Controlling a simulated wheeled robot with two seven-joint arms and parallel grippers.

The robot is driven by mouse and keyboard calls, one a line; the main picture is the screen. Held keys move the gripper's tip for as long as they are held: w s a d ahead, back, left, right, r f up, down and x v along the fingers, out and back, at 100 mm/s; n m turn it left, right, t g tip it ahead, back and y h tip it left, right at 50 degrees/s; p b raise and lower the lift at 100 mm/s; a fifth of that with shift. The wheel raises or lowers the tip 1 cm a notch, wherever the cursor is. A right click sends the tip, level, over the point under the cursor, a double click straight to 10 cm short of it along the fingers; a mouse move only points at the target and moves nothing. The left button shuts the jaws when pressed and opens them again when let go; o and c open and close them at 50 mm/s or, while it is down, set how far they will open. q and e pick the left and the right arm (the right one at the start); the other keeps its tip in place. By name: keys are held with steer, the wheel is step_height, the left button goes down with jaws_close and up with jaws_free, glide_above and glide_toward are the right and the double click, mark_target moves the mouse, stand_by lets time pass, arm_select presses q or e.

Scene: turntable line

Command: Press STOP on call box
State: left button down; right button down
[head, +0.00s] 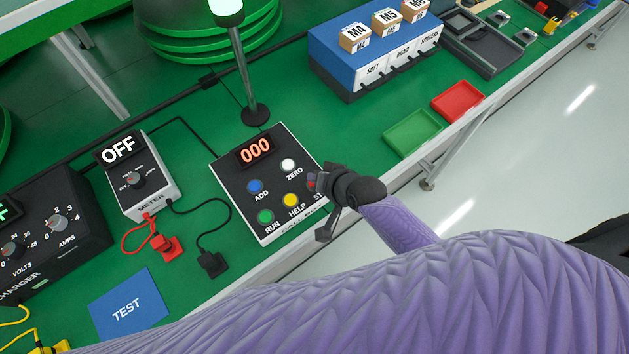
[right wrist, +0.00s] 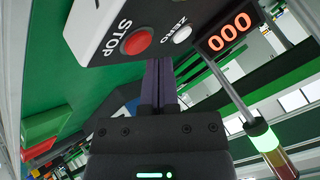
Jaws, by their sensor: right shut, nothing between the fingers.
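The call box (head: 262,215) is a black-faced box with a lit 000 display and labelled buttons, on the green bench. Its red STOP button (head: 311,183) is mostly covered by my right gripper (head: 321,187) in the head view. In the right wrist view the STOP button (right wrist: 137,41) shows whole beside the white ZERO button (right wrist: 182,34). My right gripper (right wrist: 160,68) is shut and empty, its tips close to the box face beside STOP. I cannot tell whether they touch. My left gripper is not in view.
A lamp post (head: 243,75) with a green light stands behind the box. A meter (head: 139,178) with leads is to the left. Green (head: 412,132) and red (head: 458,101) trays and a blue drawer unit (head: 335,76) are to the right. The bench edge is close.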

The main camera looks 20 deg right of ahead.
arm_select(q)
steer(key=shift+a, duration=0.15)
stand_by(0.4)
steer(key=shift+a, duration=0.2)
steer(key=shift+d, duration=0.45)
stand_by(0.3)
arm_select(e)
steer(key=shift+f, duration=0.4)
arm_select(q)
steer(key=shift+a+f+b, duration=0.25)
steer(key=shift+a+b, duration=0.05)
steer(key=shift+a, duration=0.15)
